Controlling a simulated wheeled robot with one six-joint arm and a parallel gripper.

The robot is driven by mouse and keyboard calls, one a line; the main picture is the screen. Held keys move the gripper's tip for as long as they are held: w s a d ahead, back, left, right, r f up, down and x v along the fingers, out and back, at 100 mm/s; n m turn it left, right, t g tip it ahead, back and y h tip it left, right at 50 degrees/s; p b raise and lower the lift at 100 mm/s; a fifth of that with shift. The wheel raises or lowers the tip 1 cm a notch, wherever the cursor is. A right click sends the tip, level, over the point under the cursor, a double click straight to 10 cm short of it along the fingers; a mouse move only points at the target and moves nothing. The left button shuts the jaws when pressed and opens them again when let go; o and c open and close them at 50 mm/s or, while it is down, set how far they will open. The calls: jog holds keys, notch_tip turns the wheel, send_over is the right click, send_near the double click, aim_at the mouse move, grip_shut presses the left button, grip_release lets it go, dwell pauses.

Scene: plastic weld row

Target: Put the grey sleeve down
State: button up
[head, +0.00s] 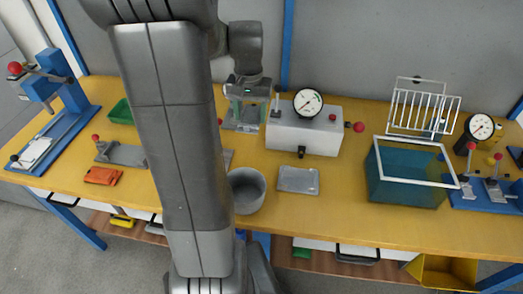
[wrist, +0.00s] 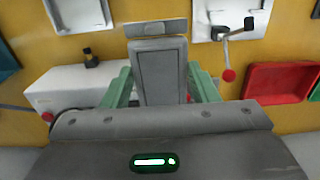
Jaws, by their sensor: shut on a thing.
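My gripper (head: 248,112) is over the yellow bench left of the gauge box, pointing down. In the wrist view its two green fingers (wrist: 160,82) stand on either side of a grey, box-shaped piece, which I take for the grey sleeve (wrist: 160,68). The gripper is shut on it. A grey block (wrist: 157,28) shows just beyond the far end of the sleeve. I cannot tell whether the sleeve touches anything below. In the head view my arm hides part of the bench left of the gripper.
The white gauge box (head: 305,130) is close on the right. A grey pot (head: 247,190) and flat grey plate (head: 298,180) lie nearer the front. A blue tank (head: 405,185) and white rack (head: 420,108) are farther right. A red bin (wrist: 278,82) and a red-knobbed clamp (wrist: 228,73) show in the wrist view.

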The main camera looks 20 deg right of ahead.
aim_at(252, 160)
notch_tip(252, 160, down, 16)
dwell(0.4)
jog(key=shift+f+b, duration=0.1)
jog(key=shift+b, duration=0.2)
jog(key=o, duration=0.6)
jog(key=shift+f, duration=0.1)
jog(key=shift+c, duration=0.2)
jog(key=o, duration=0.4)
jog(key=shift+o, duration=0.2)
